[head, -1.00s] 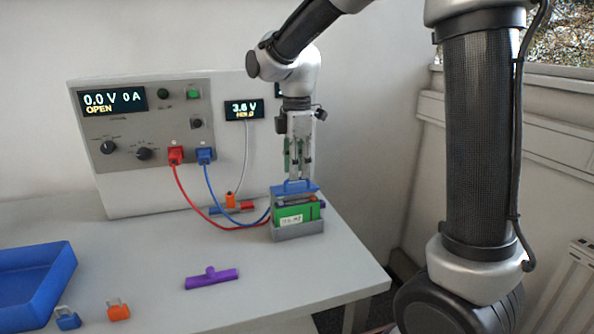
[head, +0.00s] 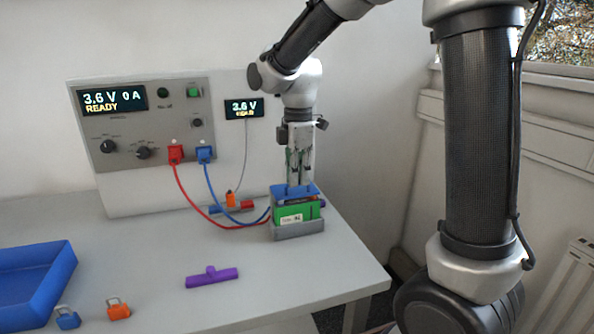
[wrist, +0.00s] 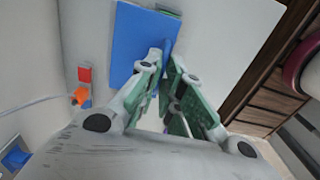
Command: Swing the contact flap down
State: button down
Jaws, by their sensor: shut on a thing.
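The contact flap (head: 310,189) is a blue plate lying about flat over the top of the green battery (head: 297,213). The battery sits in a grey holder (head: 300,231) near the table's right end. My gripper (head: 299,182) points straight down above the flap. In the wrist view my gripper (wrist: 166,62) is shut on the blue handle (wrist: 167,46) that stands up from the flap (wrist: 133,45). The fingers hide part of the handle.
The cycler panel (head: 120,165) stands behind and reads 3.6 V, READY. Red (head: 192,195) and blue (head: 216,192) cables run to the holder. A purple T-shaped piece (head: 211,277), a blue tray (head: 60,285) and two padlocks lie in front.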

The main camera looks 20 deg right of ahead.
aim_at(299, 195)
jog(key=shift+s+f, duration=0.3)
jog(key=shift+s, duration=0.05)
jog(key=c, duration=1.6)
grip_release()
jog(key=shift+s, duration=0.1)
jog(key=shift+o, duration=0.2)
jog(key=shift+r, duration=0.1)
jog(key=shift+r, duration=0.2)
notch_tip(299, 195, up, 12)
jog(key=shift+f, duration=0.2)
